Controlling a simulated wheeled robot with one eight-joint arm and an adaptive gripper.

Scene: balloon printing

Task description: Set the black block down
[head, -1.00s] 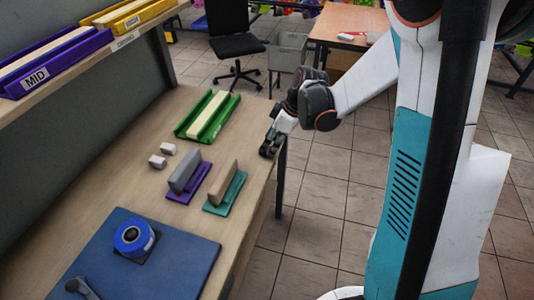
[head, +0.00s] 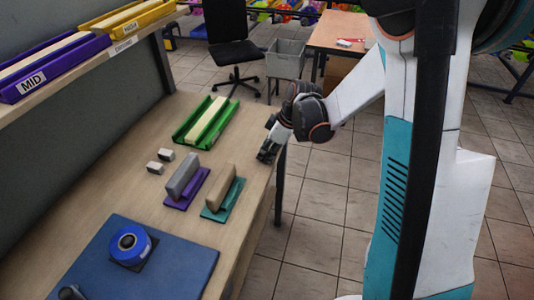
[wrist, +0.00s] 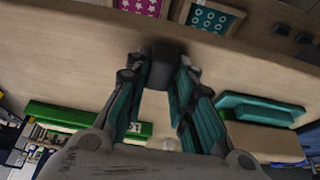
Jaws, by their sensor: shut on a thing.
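The black block (wrist: 168,58) shows in the wrist view between the fingertips of my gripper (wrist: 163,72). The fingers are shut on it, one on each side. In the head view my gripper (head: 266,153) is at the right edge of the wooden workbench (head: 140,200), to the right of the green tray. There the block cannot be told apart from the dark fingers. I cannot tell whether the block touches the bench top.
A green tray (head: 184,134), a purple base with a grey block (head: 182,177) and a teal base with a tan block (head: 221,187) stand nearby. Two small white blocks (head: 155,168) lie further left. A blue mat (head: 185,262) holds a blue roll (head: 130,244).

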